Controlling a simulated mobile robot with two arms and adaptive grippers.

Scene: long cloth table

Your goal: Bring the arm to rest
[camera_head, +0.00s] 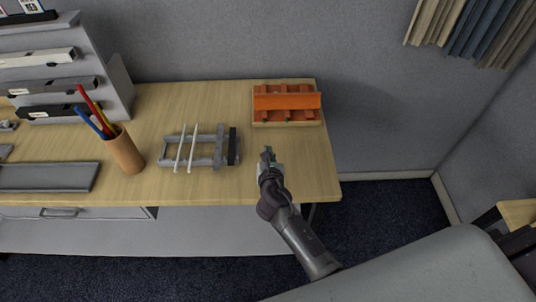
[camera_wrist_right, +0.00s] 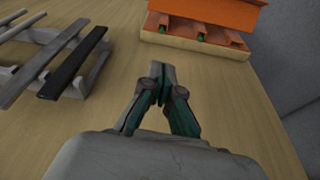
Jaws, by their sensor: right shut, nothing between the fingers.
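My right gripper (camera_head: 268,155) is over the front right part of the wooden table (camera_head: 215,185), with its arm coming in from the lower right. In the right wrist view its fingers (camera_wrist_right: 162,75) are closed together with nothing between them. The fingers point toward the gap between a grey rack and an orange roofed piece, apart from both. My left gripper is not in view.
An orange roofed piece (camera_head: 287,102) on a pale base stands at the back right. A grey rack (camera_head: 206,160) with white and black bars lies to the left. Further left are a brown pencil cup (camera_head: 126,152), a grey tray (camera_head: 45,177) and a shelf unit (camera_head: 112,90).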

